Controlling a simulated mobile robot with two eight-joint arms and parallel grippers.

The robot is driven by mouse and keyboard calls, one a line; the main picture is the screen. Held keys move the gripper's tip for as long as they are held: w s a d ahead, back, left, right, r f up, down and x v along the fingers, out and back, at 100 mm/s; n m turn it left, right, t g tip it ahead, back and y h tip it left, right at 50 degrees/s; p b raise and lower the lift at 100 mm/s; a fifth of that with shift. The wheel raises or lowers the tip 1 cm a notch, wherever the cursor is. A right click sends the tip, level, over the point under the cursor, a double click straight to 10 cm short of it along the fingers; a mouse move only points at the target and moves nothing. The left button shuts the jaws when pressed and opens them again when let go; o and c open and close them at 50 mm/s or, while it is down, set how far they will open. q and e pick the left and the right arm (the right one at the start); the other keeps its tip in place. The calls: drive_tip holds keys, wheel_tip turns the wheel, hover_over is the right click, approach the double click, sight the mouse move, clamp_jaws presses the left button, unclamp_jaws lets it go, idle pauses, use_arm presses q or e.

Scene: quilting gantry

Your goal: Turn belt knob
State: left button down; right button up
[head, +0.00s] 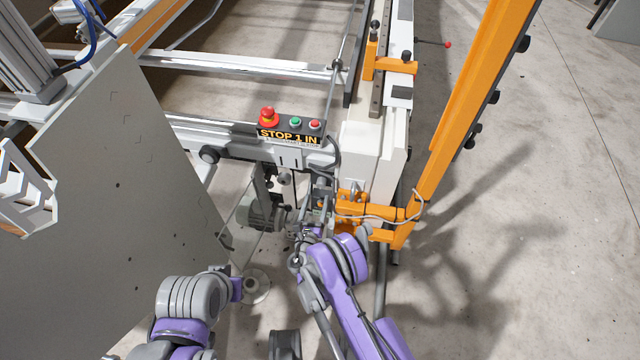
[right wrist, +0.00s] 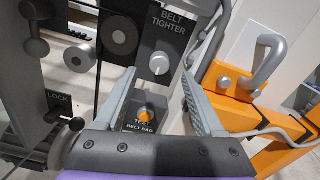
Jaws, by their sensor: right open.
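The belt knob is a pale round knob (right wrist: 160,63) with a pointer mark, on a dark panel labelled "BELT TIGHTER" in the right wrist view. My right gripper (right wrist: 158,76) is open. Its two grey fingers point toward the panel, one on each side of the knob in the picture, with nothing held between them. I cannot tell how far the fingertips are from the panel. In the head view my right arm reaches to the machine's lower end, and the knob is hidden there. My left arm shows at the lower left; its gripper is not visible.
An orange button (right wrist: 146,115) labelled for belt sag sits below the knob. A lever marked "LOCK" (right wrist: 76,124) is at left. An orange bracket with a grey handle (right wrist: 266,62) is close at right. A red stop button (head: 268,115) tops the machine. Floor at right is open.

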sight(320, 186)
drive_tip(key=w, duration=0.2)
drive_tip(key=w+d, duration=0.1)
drive_tip(key=w, duration=0.3)
drive_tip(key=shift+w+d+f, duration=0.2)
drive_tip(key=shift+f, duration=0.05)
drive_tip(key=shift+c, duration=0.2)
clamp_jaws()
